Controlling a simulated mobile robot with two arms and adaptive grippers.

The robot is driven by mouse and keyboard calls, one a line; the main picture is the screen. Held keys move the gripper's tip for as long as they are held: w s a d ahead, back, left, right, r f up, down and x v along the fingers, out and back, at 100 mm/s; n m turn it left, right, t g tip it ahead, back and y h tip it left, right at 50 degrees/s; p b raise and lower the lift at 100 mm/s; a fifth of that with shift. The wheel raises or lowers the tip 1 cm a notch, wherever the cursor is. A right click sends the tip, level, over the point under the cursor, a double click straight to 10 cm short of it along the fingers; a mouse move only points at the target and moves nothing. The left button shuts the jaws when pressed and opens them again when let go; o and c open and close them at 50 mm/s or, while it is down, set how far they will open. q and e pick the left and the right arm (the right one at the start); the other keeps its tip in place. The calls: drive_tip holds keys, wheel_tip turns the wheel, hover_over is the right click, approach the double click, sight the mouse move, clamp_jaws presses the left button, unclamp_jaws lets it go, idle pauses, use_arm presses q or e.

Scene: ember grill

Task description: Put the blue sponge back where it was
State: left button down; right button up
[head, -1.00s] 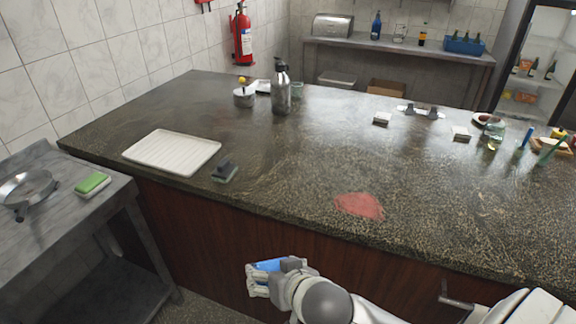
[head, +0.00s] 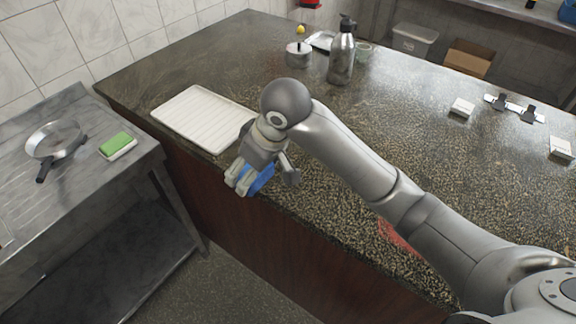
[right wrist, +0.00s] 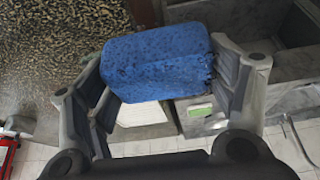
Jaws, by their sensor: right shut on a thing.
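The blue sponge (head: 262,178) is held in my right gripper (head: 263,181), over the front edge of the dark stone counter (head: 330,190), just in front of the white ribbed tray (head: 200,118). In the right wrist view the blue sponge (right wrist: 155,62) sits between the two fingers of the right gripper (right wrist: 160,85), which are shut on it. I cannot tell its exact height over the counter. A red patch (head: 400,236) on the counter is partly hidden by my right arm. My left gripper is not in view.
A steel side table (head: 75,165) at the left holds a pan (head: 52,138) and a green sponge (head: 117,144). A metal flask (head: 341,55) and a small pot (head: 299,54) stand farther back. Small white blocks (head: 461,107) lie at the right. The mid-counter behind my arm is clear.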

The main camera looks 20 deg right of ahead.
drive_tip(key=shift+w+d+r, duration=0.1)
drive_tip(key=shift+w+d, duration=0.2)
drive_tip(key=w+d+f+p, duration=0.1)
drive_tip(key=w+d+f, duration=0.1)
drive_tip(key=d, duration=0.1)
drive_tip(key=w+d+f+p, duration=0.1)
drive_tip(key=w+d+f, duration=0.1)
drive_tip(key=d+f, duration=0.1)
drive_tip(key=w+d+f+p, duration=0.2)
drive_tip(key=w+d+f, duration=0.1)
drive_tip(key=d, duration=0.1)
drive_tip(key=shift+f, duration=0.15)
drive_tip(key=shift+w+d+f, duration=0.15)
drive_tip(key=shift+d+f, duration=0.15)
drive_tip(key=shift+f, duration=0.2)
wheel_tip(320, 180, down, 3)
drive_tip(key=shift+p, duration=0.95)
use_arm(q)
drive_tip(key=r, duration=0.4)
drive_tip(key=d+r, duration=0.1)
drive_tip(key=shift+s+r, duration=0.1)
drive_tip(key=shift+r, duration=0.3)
use_arm(e)
drive_tip(key=shift+f, duration=0.15)
drive_tip(key=shift+f, duration=0.1)
drive_tip(key=o, duration=0.9)
